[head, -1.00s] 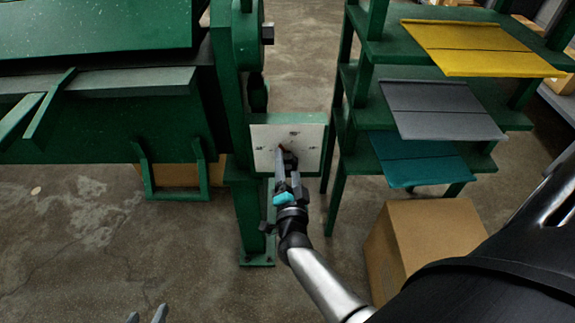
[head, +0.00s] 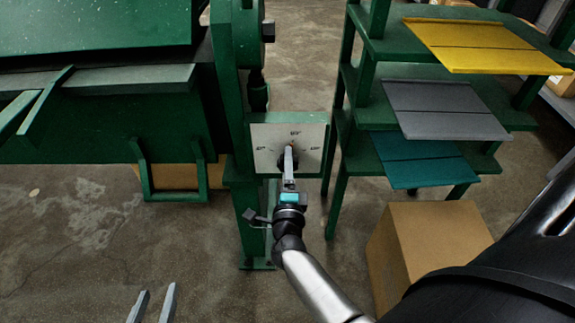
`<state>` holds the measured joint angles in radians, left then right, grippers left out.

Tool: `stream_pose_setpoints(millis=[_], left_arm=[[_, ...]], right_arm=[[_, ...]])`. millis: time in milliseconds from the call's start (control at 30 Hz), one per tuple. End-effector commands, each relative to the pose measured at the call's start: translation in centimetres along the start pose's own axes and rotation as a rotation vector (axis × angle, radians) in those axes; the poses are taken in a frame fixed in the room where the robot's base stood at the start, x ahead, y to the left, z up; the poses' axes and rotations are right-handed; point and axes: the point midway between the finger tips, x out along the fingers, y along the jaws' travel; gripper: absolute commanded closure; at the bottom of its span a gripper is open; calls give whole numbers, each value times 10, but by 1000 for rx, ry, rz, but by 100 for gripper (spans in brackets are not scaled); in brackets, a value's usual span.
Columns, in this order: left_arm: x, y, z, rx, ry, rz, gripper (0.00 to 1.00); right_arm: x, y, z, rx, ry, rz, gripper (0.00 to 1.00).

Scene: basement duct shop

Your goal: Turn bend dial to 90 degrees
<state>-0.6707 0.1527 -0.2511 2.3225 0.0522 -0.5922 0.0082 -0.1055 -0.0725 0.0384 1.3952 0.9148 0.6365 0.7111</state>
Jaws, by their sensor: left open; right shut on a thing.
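The bend dial (head: 284,159) is a small dark knob on a white dial plate (head: 265,158) on the green machine post.
The green bending machine (head: 100,135) fills the upper left. A green rack (head: 345,90) stands right of the dial with yellow, grey and teal sheets sticking out. A cardboard box (head: 425,245) sits on the floor below it. The concrete floor at lower left is clear.

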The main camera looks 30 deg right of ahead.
Motion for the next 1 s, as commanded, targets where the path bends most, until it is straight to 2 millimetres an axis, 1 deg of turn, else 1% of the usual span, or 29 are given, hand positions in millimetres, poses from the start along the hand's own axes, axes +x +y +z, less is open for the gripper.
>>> stream_pose_setpoints(millis=[33, 200, 567, 600, 800, 833, 1000], left_arm=[[0, 1, 0, -1, 5, 2, 50], [0, 1, -1, -2, 14, 4, 50], [0, 1, -1, -2, 15, 4, 50], [0, 1, -1, -2, 15, 4, 50], [0, 1, -1, -2, 15, 4, 50], [0, 1, -1, -2, 14, 4, 50], [0, 1, -1, -1, 14, 4, 50]], right_arm=[[0, -1, 2, 12, -2, -2, 94], [0, -2, 2, 32, 0, -3, 94], [0, -2, 2, 33, 0, -4, 94], [0, -2, 2, 33, 0, -4, 35], [0, -1, 1, 32, 2, -3, 12], [0, -1, 1, 32, 2, -2, 10], [0, -1, 0, 31, 3, -2, 10]])
